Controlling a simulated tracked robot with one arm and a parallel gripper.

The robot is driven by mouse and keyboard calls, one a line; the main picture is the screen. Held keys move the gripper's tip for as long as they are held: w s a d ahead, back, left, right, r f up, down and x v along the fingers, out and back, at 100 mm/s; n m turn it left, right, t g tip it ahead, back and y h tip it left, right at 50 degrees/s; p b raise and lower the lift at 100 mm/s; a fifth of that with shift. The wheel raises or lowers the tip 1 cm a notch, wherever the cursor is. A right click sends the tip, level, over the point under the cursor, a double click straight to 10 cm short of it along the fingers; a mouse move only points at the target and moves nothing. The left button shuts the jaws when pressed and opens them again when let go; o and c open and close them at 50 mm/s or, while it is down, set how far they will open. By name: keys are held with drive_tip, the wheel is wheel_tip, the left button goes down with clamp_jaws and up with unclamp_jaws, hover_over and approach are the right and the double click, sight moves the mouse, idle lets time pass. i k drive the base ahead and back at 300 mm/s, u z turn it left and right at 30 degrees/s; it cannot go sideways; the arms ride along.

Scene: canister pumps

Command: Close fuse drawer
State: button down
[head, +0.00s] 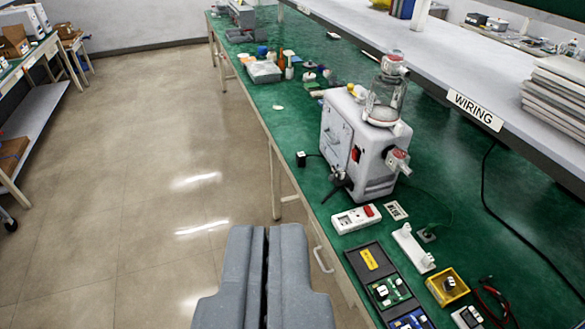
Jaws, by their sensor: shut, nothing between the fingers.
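The white canister pump (360,145) stands on the green bench, with a clear glass canister (384,100) on top. A red switch (355,154) shows on its side, and dark fittings (340,180) sit low at its front left corner. I cannot tell which part is the fuse drawer or whether it is open. My gripper (267,228) is at the bottom centre, its two grey fingers shut and empty. It appears over the floor, left of the bench edge, nearer to me than the pump and apart from it.
The green bench (440,190) carries a white power strip (356,219), a black tray (385,285) and a yellow box (447,286). A small black block (301,158) lies near its left edge. The grey shelf marked WIRING (475,108) overhangs the right side. The floor (140,190) is open at left.

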sight(335, 176)
drive_tip(key=u, duration=0.35)
drive_tip(key=i, duration=1.55)
drive_tip(key=z, duration=0.4)
